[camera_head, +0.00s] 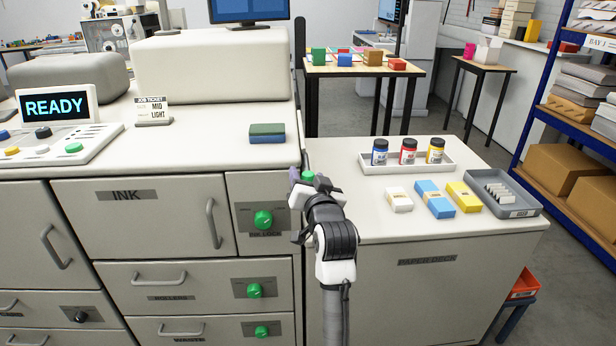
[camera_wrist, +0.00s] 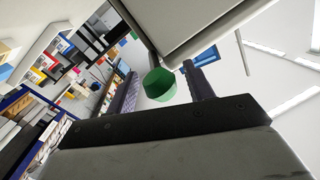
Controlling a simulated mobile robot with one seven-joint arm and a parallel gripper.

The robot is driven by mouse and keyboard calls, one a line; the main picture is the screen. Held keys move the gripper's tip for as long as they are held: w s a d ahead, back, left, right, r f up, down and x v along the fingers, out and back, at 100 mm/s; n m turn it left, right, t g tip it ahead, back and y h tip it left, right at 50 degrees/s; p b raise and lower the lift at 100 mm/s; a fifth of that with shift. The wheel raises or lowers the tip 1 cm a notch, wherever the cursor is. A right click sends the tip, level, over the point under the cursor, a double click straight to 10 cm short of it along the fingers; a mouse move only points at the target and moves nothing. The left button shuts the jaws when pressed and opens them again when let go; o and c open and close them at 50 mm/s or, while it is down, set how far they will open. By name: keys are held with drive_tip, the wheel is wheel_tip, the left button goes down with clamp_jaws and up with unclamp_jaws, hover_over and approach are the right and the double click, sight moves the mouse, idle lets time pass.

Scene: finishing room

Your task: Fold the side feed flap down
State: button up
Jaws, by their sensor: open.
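My gripper (camera_head: 304,180) is raised at the right-hand side of the grey-white machine, by the corner next to the paper deck. In the wrist view my gripper (camera_wrist: 160,78) is open, with one dark finger on each side of a green tapered knob (camera_wrist: 160,86). The green knob also shows in the head view (camera_head: 308,176), just beyond my wrist. A pale panel (camera_wrist: 190,18) is close above it in the wrist view; I cannot tell whether it is the side feed flap or the machine's side. My arm hides this area in the head view. I cannot tell whether the fingers touch the knob.
The paper deck (camera_head: 380,222) stands to the right, carrying an ink-bottle tray (camera_head: 448,163), several paper packs and a grey tray (camera_head: 530,205). A blue-framed shelf (camera_head: 545,90) stands at the far right.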

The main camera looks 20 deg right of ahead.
clamp_jaws()
idle(0.3)
drive_tip(key=shift+s+d+f+m, duration=0.15)
drive_tip(key=shift+s+d+m, duration=0.1)
drive_tip(key=shift+d+m, duration=0.5)
drive_tip(key=s+d+f+m+t+h+b, duration=0.1)
drive_tip(key=s+d+f+m+b, duration=0.3)
drive_tip(key=d+f+m, duration=1)
drive_tip(key=shift+f+m+h, duration=0.3)
drive_tip(key=shift+m+h, duration=0.5)
drive_tip(key=shift+m, duration=0.05)
drive_tip(key=shift+f, duration=0.1)
